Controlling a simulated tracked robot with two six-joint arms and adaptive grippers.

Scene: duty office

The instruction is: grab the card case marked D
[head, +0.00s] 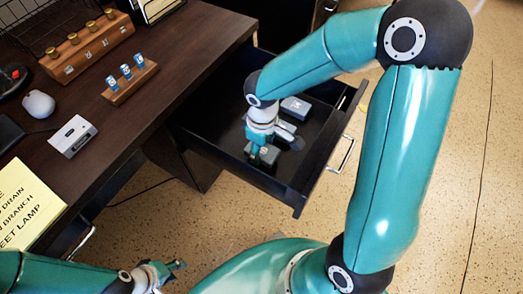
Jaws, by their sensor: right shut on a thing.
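An open black drawer (228,139) below the desk holds several small grey cases: one at the back (295,106), one in the middle (287,133) and one at the front (267,155). The letters on them are too small to read, so I cannot tell which is marked D. My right gripper (257,153) reaches down into the drawer and is shut on the front case, partly covering it. My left gripper (172,270) is low at the bottom of the view, away from the drawer; its jaw opening is unclear.
The dark desk (150,60) carries a wooden rack of knobs (90,47), a small stand with blue tags (130,80), a white box (71,136), a mouse (38,104) and a yellow paper (25,205). The drawer walls surround my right gripper. Speckled floor lies free at right.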

